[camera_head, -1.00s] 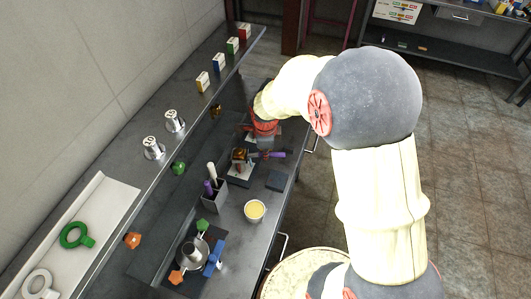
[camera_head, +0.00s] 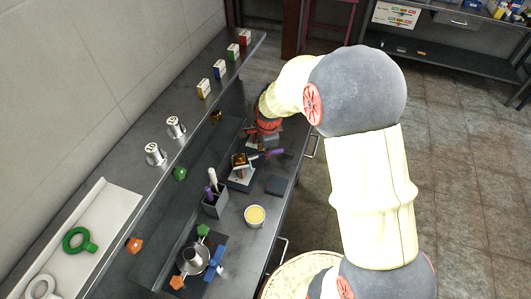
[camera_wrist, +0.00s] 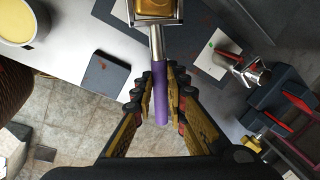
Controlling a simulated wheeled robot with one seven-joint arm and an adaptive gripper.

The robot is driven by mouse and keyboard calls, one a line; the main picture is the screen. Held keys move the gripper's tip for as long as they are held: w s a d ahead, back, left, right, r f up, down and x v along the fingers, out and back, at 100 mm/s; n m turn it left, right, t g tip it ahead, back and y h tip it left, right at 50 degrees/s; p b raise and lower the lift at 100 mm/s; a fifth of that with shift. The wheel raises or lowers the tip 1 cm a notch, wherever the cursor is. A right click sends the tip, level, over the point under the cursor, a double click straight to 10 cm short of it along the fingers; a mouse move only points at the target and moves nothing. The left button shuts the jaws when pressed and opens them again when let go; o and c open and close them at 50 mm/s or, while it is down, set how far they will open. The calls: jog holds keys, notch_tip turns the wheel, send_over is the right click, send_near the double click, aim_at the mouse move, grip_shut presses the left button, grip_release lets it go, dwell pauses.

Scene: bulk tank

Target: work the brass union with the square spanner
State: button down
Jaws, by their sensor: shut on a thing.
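The square spanner's purple handle (camera_wrist: 162,95) lies between the fingers of my gripper (camera_wrist: 162,82) in the wrist view, and the gripper is shut on it. Its steel shank (camera_wrist: 156,42) runs up to a square metal head at the top edge. That head sits around the brass union (camera_wrist: 155,6), which is cut off by the picture edge. In the head view the brass union (camera_head: 239,159) stands on a small block on the bench, with the purple handle (camera_head: 274,153) reaching to its right. My gripper is mostly hidden there by my wrist.
A cup of yellow stuff (camera_head: 255,216) and a dark square pad (camera_head: 279,185) lie near the bench's front edge. A grey holder (camera_head: 215,204) with upright handles stands left of them. A clamp-like fixture (camera_wrist: 275,95) is right of my gripper in the wrist view.

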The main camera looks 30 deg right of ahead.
jog(key=shift+w+d+r+n, duration=0.1)
jog(key=shift+w+d+n, duration=0.05)
jog(key=shift+w+n, duration=0.6)
jog(key=shift+w+n+y, duration=0.3)
jog(key=shift+w+n, duration=0.15)
jog(key=shift+n, duration=0.2)
jog(key=shift+w, duration=0.1)
jog(key=shift+w+n, duration=0.45)
jog(key=shift+n, duration=0.25)
jog(key=shift+s+m, duration=0.25)
jog(key=shift+m, duration=0.05)
jog(key=shift+r+p, duration=0.1)
jog(key=shift+p, duration=0.25)
notch_tip(320, 180, up, 7)
jog(key=p, duration=0.4)
jog(key=shift+p, duration=0.35)
